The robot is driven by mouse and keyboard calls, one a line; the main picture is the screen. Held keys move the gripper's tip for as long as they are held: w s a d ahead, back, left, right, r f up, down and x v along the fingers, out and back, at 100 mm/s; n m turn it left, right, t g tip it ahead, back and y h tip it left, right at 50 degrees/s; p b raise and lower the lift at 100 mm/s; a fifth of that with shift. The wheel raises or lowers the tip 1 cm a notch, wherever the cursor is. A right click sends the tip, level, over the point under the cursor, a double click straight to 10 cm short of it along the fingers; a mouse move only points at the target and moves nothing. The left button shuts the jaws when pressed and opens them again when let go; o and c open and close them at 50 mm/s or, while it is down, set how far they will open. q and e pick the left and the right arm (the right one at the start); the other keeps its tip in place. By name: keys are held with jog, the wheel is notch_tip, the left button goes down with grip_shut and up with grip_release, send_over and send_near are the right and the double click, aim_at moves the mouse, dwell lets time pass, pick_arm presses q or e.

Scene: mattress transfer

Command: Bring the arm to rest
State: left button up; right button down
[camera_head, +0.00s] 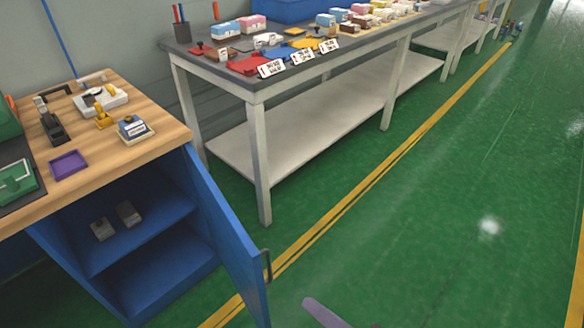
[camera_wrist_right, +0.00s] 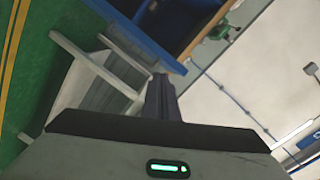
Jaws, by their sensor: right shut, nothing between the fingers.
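Only a small grey-purple tip of my right gripper (camera_head: 322,313) shows, at the bottom edge of the head view, over the green floor and right of the open blue cabinet door. In the right wrist view, the dark fingers of the right gripper (camera_wrist_right: 162,92) are together with nothing between them. They touch nothing that I can see. My left gripper is in neither view.
A blue cabinet (camera_head: 85,270) with a wooden top (camera_head: 165,130) stands at the left, its door (camera_head: 228,240) swung open. A long white-legged bench (camera_head: 258,160) holds boxes and labelled cards behind it. The green floor (camera_head: 430,230) at the right is clear.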

jog(key=s+d+f+n+g+h, duration=0.2)
jog(key=s+d+f+n+h, duration=0.2)
jog(key=s+d+f+h, duration=0.3)
jog(key=d+f+h, duration=0.2)
jog(key=d, duration=0.1)
jog(key=shift+d+f+n+g+h, duration=0.3)
jog(key=shift+f+g, duration=0.1)
